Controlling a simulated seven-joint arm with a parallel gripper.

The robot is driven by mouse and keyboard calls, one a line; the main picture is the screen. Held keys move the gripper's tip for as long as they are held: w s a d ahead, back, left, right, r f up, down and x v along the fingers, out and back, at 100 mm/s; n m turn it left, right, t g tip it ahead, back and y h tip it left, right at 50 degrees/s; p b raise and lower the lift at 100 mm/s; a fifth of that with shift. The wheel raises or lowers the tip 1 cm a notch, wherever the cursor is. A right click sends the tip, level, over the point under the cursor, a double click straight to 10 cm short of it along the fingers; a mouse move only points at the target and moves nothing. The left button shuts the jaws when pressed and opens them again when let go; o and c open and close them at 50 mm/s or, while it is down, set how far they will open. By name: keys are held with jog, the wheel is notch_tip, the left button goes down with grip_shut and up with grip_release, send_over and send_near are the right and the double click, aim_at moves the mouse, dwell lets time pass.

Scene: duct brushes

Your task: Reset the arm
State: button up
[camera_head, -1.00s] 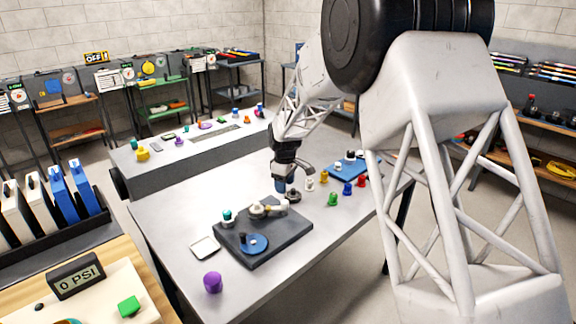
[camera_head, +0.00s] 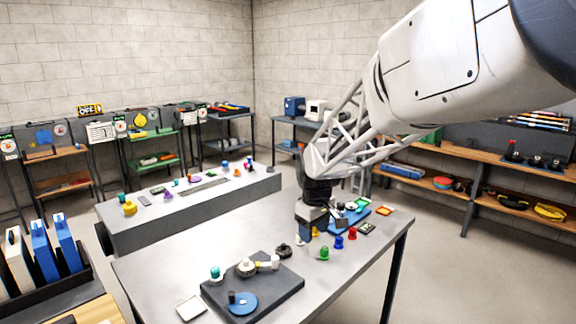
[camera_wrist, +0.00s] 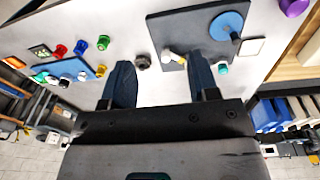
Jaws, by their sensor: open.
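My gripper (camera_head: 308,228) hangs over the back part of the grey table (camera_head: 150,263), beside a row of small coloured pieces. In the wrist view its two dark fingers (camera_wrist: 160,88) are spread apart with nothing between them. A dark grey board (camera_head: 275,298) with a blue disc (camera_head: 243,303) and a cream fitting (camera_head: 246,267) lies at the table's front. A black round piece (camera_head: 283,250) sits just behind the board and also shows in the wrist view (camera_wrist: 142,62).
Green (camera_head: 324,253), blue (camera_head: 339,242) and red (camera_head: 352,233) pieces stand right of the gripper. A blue tray (camera_head: 358,215) lies behind them. A white square dish (camera_head: 190,307) is at front left. A second grey bench (camera_head: 160,229) stands behind.

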jog(key=s+d+r+m, duration=0.1)
jog(key=s+d+m, duration=0.2)
jog(key=s, duration=0.9)
jog(key=s+d+r+m+t, duration=0.1)
jog(key=s+d+m, duration=0.2)
jog(key=s, duration=0.9)
jog(key=s+d+r+m, duration=0.1)
jog(key=s+d, duration=0.4)
jog(key=s, duration=0.6)
jog(key=shift+s+d+m+t, duration=0.3)
jog(key=shift+s+d+m, duration=0.1)
jog(key=shift+m, duration=0.5)
jog(key=shift+r, duration=0.1)
